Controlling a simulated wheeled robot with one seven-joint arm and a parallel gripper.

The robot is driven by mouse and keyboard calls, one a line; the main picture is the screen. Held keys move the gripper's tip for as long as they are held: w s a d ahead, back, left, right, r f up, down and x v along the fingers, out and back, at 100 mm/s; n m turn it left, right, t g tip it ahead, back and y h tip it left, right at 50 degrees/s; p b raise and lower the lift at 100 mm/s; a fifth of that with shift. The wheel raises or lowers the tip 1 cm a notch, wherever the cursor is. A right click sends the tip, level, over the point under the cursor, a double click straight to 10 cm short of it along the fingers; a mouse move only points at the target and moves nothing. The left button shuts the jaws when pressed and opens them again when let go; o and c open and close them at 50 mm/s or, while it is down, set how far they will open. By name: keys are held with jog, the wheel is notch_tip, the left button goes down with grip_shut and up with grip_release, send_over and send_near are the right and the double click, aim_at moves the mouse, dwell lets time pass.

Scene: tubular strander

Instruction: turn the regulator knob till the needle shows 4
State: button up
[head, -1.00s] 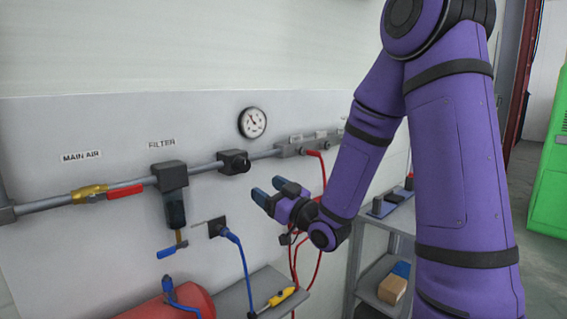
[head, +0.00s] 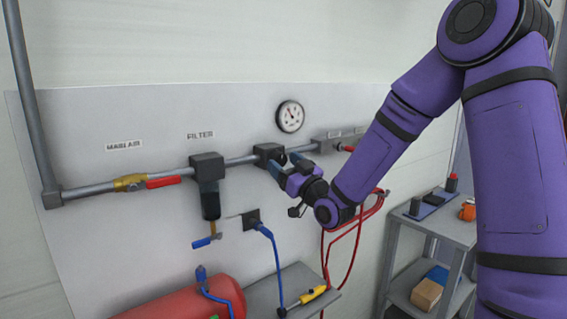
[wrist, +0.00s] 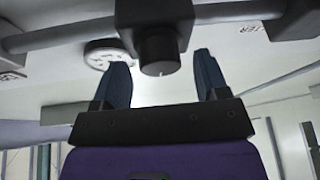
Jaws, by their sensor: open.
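The regulator is a black block on the grey air pipe, and its round black knob (wrist: 158,54) faces my gripper in the wrist view. In the head view the regulator (head: 268,153) is partly covered by my gripper. My gripper (head: 284,164) is open, with its two blue fingers (wrist: 163,72) on either side of the knob's front end and a gap to each side. The round white pressure gauge (head: 290,116) is on the wall above the regulator. It also shows in the wrist view (wrist: 103,54). Its needle is too small to read surely.
The filter (head: 207,170) hangs from the pipe left of the regulator. A yellow valve with a red lever (head: 163,182) is further left. Red hoses (head: 350,232) hang below my gripper. A grey cart (head: 440,228) stands at right.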

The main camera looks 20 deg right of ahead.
jog(key=shift+w+a+r, duration=0.15)
jog(key=shift+w+a, duration=0.1)
jog(key=shift+w, duration=0.2)
jog(key=c, duration=0.9)
jog(key=shift+m, duration=0.7)
jog(key=o, duration=0.9)
jog(key=shift+s+h, duration=0.1)
jog(key=shift+h, duration=0.3)
